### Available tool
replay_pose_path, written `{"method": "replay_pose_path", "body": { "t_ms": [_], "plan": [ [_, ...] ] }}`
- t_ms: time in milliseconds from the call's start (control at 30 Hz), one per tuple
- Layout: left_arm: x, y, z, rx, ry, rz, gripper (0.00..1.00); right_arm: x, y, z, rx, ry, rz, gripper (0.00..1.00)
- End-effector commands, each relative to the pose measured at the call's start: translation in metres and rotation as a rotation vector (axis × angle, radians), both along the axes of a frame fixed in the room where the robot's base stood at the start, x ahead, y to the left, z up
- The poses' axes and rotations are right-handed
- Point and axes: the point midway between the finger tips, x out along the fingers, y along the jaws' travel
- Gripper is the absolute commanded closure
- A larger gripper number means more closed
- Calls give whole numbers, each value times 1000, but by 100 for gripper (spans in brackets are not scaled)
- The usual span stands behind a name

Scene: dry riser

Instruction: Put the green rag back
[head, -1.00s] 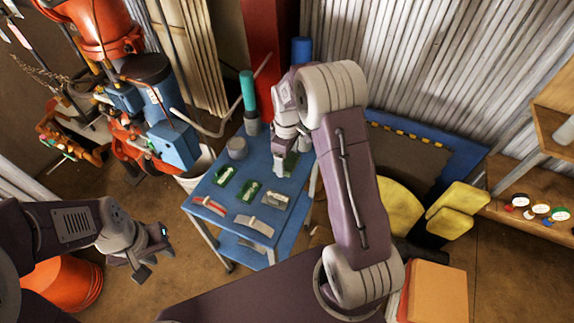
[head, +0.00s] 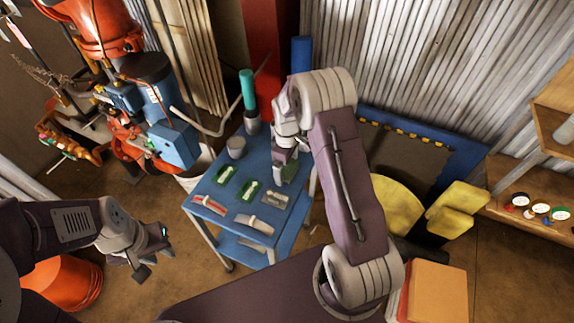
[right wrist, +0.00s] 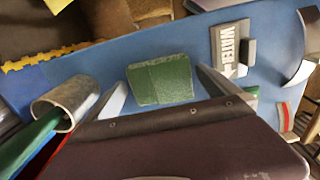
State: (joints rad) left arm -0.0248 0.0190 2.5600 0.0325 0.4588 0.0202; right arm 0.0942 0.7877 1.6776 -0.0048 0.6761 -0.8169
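The green rag (right wrist: 160,80) is a folded block over the blue cart top in the right wrist view. It lies between the fingertips of my right gripper (right wrist: 161,78), with thin blue gaps showing on both sides. The fingers look open around it, and no firm contact is visible. In the head view my right gripper (head: 285,155) is low over the far right part of the blue cart (head: 215,190), with a bit of green below it; the arm hides part of this. My left gripper (head: 143,262) is away from the cart at lower left, its fingers apart and empty.
A metal cup (right wrist: 65,100) holding a green rod stands on the other side.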

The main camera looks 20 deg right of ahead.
Motion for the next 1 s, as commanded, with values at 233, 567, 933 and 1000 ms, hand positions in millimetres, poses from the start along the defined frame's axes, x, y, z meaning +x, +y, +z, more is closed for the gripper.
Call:
{"method": "replay_pose_path", "body": {
  "t_ms": [233, 567, 933, 1000],
  "plan": [
    [0, 0, 3, 0, 0, 0, 70, 2, 0, 23, 0, -6, 0, 0],
    [0, 0, 7, 0, 0, 0, 70, 1, 0, 104, 0, -4, 0, 0],
    [0, 0, 8, 0, 0, 0, 70, -7, 4, 124, 0, -4, -28, 0],
    [0, 0, 8, 0, 0, 0, 70, -24, 12, 123, 5, -15, -107, 0]
  ]
}}
